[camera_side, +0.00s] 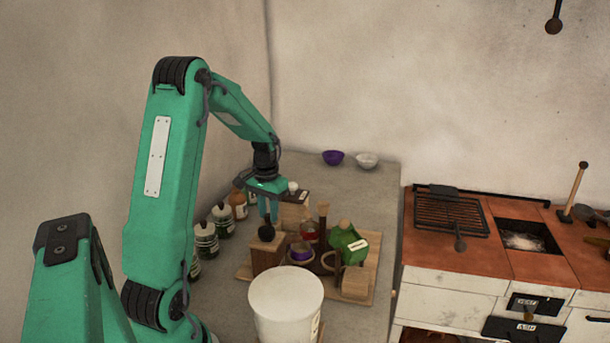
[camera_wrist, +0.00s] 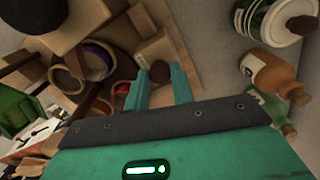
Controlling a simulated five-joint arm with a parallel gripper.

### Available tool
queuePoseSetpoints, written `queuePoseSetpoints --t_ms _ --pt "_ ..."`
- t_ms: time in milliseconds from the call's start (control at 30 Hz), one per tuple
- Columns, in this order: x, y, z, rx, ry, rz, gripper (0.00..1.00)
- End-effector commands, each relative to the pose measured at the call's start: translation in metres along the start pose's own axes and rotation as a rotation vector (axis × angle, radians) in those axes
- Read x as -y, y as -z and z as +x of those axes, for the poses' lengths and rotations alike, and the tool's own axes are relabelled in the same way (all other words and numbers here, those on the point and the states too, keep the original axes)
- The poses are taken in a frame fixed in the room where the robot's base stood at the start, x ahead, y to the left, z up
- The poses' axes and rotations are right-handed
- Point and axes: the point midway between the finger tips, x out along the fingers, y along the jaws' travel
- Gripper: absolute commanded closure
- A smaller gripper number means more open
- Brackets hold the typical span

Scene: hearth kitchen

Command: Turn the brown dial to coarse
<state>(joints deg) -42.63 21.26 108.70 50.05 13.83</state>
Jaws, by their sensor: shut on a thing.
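My gripper (camera_side: 268,218) points down over the crowded wooden board on the counter. In the wrist view its two teal fingers stand on either side of a small round brown knob, which looks like the brown dial (camera_wrist: 160,73), and they are shut on it. In the side view the dial is hidden by the fingers and by things around them. No coarse mark or pointer on the dial can be read in either view.
A wooden block with a dark round top (camera_side: 268,250) stands close in front of the fingers. A purple bowl (camera_side: 300,252), a green container (camera_side: 348,243) and a large white tub (camera_side: 286,305) crowd nearby. Several jars (camera_side: 207,237) stand left. The back counter is mostly clear.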

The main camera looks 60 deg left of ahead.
Motion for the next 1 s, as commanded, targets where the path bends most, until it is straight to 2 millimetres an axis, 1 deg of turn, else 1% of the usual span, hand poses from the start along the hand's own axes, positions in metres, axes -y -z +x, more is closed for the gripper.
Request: queuePoseSetpoints --t_ms 600,800,1000 --pt "-0.0004 0.0003 -0.0015 -0.001 0.0 -0.582 0.99" --pt "-0.0005 0.0004 -0.0016 -0.001 0.0 -0.737 0.99" --pt "-0.0005 0.0004 -0.0017 -0.001 0.0 -0.837 0.99"
